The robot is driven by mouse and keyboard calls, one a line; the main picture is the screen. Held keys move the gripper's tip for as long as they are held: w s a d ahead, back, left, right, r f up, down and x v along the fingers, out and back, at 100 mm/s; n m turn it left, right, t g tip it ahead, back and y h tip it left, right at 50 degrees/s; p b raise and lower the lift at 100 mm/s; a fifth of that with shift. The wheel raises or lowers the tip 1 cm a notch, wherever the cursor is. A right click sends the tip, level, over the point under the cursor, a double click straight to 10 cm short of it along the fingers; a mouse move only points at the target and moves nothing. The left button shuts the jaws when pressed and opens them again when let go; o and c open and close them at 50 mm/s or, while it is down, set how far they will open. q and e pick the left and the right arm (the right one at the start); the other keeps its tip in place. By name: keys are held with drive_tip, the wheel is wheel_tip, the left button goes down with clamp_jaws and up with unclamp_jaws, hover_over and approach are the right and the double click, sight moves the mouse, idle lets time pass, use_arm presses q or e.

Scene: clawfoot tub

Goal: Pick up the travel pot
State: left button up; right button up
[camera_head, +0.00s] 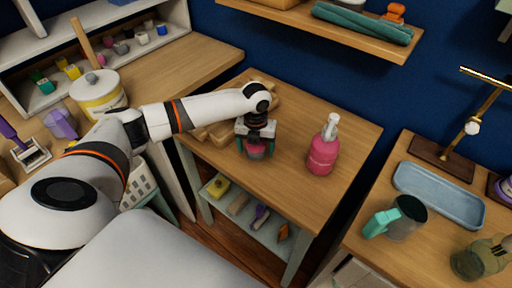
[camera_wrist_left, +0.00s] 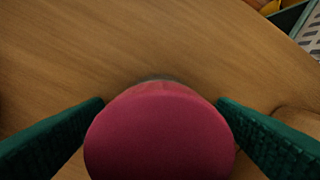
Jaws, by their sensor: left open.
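A small pot with a pinkish-red rounded top, which looks like the travel pot (camera_head: 256,151), stands on the small wooden table. In the left wrist view the pot (camera_wrist_left: 160,132) fills the lower middle. My left gripper (camera_head: 256,150) points down over it, with a green-padded finger on each side. In the left wrist view the left gripper (camera_wrist_left: 160,135) is open around the pot, and narrow gaps seem to show near the fingertips. The pot's lower part is hidden. My right gripper is in neither view.
A pink pump bottle (camera_head: 322,150) stands on the same table, right of the gripper. Wooden blocks (camera_head: 214,130) lie behind and left of it. A shelf with a teal roll (camera_head: 362,24) hangs on the blue wall. A mug (camera_head: 405,218) and blue tray (camera_head: 440,193) are on the right table.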

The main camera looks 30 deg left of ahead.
use_arm(q)
drive_tip(key=c, duration=1.1)
